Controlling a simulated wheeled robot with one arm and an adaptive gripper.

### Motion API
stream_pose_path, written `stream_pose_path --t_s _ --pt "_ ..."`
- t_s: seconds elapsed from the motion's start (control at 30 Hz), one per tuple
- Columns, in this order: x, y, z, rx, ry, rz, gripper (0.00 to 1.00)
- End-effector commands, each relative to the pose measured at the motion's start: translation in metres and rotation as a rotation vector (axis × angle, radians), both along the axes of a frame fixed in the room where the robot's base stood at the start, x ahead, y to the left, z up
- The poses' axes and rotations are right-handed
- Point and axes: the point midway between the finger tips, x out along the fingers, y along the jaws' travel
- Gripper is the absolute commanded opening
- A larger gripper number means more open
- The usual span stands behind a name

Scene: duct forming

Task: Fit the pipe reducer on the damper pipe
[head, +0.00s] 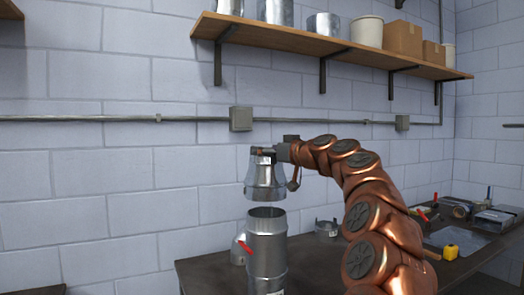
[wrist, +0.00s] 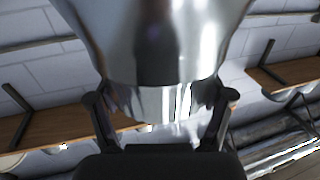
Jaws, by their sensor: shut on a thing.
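My gripper (head: 264,151) is shut on the pipe reducer (head: 265,177), gripping its narrow upper end. The reducer is shiny metal, with its wide end down. It hangs roughly upright just above the open top of the damper pipe (head: 267,245), with a small gap between them in the head view. The damper pipe is an upright metal cylinder on the bench with a red handle (head: 245,247) on its left side. In the wrist view the reducer (wrist: 160,45) fills the upper middle, with my gripper's fingers (wrist: 162,120) on both sides of its narrow end. The damper pipe cannot be made out there.
The dark workbench (head: 200,275) carries a small metal ring piece (head: 326,229) right of the pipe and a yellow tape measure (head: 450,252) farther right. Another metal fitting (head: 238,250) stands behind the pipe's left side. A wall shelf (head: 330,50) with cans and boxes is above.

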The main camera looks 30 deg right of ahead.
Motion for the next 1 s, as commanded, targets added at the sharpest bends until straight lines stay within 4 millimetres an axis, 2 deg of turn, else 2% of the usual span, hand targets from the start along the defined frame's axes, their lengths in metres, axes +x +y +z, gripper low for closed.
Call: stream_pose_path --t_s 1.0 --pt "0.001 0.003 -0.058 0.001 -0.001 0.005 0.13"
